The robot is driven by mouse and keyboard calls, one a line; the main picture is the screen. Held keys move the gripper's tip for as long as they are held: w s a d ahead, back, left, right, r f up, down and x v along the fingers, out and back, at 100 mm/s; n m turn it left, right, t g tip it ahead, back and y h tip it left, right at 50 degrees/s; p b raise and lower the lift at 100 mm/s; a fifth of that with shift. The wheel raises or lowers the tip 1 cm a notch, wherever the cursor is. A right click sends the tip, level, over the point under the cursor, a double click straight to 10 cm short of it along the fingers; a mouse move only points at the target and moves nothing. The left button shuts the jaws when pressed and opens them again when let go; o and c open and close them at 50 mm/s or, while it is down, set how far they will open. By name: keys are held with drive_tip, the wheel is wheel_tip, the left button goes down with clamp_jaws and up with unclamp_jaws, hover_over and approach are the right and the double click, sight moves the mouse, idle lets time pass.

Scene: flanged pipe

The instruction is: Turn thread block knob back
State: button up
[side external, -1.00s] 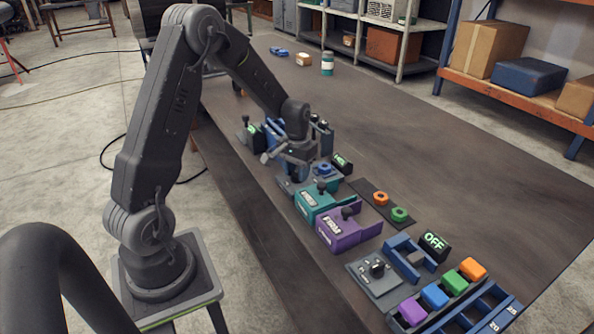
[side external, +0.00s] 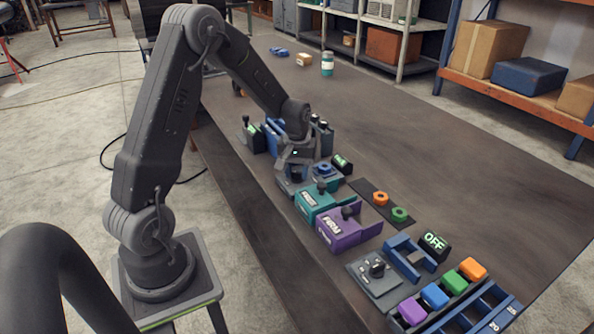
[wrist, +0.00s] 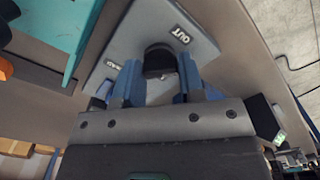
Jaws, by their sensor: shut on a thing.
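My gripper (side external: 296,168) is low over the left part of the row of fixtures in the side external view. In the wrist view its two blue fingers (wrist: 158,76) are on either side of a dark knob (wrist: 158,58) and are shut on it. The knob sits on a grey plate (wrist: 195,38) with a label reading "OUT" and a second label partly hidden by a finger. In the side external view the gripper hides the knob, and only a little of the grey plate shows beneath it.
A teal block (side external: 314,201) and a purple block (side external: 342,234) with dark knobs stand just right of the gripper. A blue part (side external: 323,170) is close beside it. Dark upright fixtures stand behind.

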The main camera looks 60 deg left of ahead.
sight(297, 172)
drive_tip(key=o, duration=0.9)
drive_tip(key=shift+o, duration=0.2)
drive_tip(key=shift+r, duration=0.15)
wheel_tip(297, 172, up, 14)
drive_tip(key=shift+f, duration=0.2)
